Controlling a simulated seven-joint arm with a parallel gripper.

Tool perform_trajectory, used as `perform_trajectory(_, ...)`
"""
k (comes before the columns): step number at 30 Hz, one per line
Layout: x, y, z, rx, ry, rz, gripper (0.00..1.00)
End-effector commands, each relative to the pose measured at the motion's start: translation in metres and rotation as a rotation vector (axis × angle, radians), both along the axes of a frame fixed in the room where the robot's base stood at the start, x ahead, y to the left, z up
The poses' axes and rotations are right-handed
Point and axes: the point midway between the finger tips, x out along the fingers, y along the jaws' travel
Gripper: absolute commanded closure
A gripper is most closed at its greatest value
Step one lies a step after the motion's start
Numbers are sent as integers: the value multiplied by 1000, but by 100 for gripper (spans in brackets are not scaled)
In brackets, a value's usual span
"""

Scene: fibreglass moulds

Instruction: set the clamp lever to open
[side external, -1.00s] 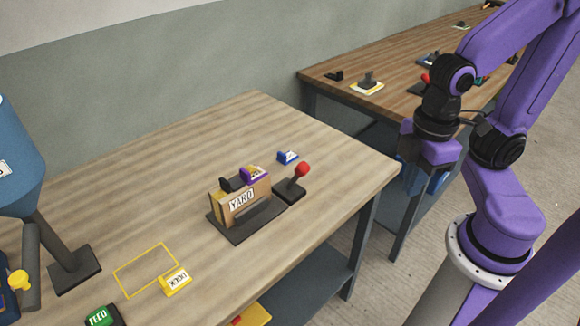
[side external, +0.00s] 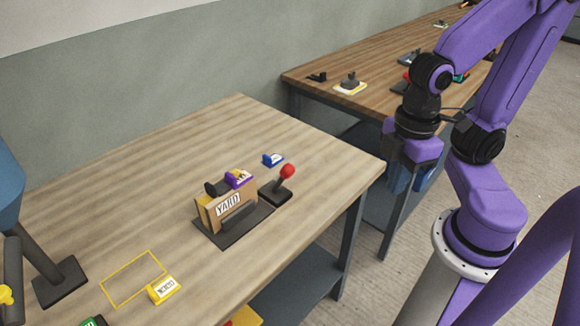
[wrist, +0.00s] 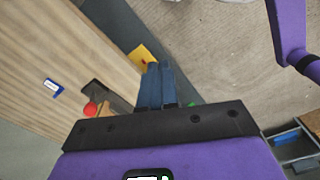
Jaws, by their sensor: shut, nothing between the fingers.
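A lever with a red ball knob (side external: 287,171) stands on a small dark base beside the YARD box; I take it for the clamp lever. Its stick leans up and to the right in the side view.
The YARD box (side external: 225,208) on a dark plate stands just left of the lever, with a purple tag (side external: 238,178) on top. A blue label block (side external: 273,160) lies behind the lever. A yellow label block (side external: 164,290) lies nearer the front. A second bench (side external: 380,70) stands behind.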

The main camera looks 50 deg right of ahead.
Motion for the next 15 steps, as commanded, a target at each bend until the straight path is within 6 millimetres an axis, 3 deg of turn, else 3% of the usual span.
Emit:
perform_trajectory(5,0,0,0,0,0,0,100)
perform_trajectory(6,0,0,0,0,0,0,94)
perform_trajectory(11,9,5,4,-1,1,-41,43)
perform_trajectory(15,37,18,15,-3,4,-171,43)
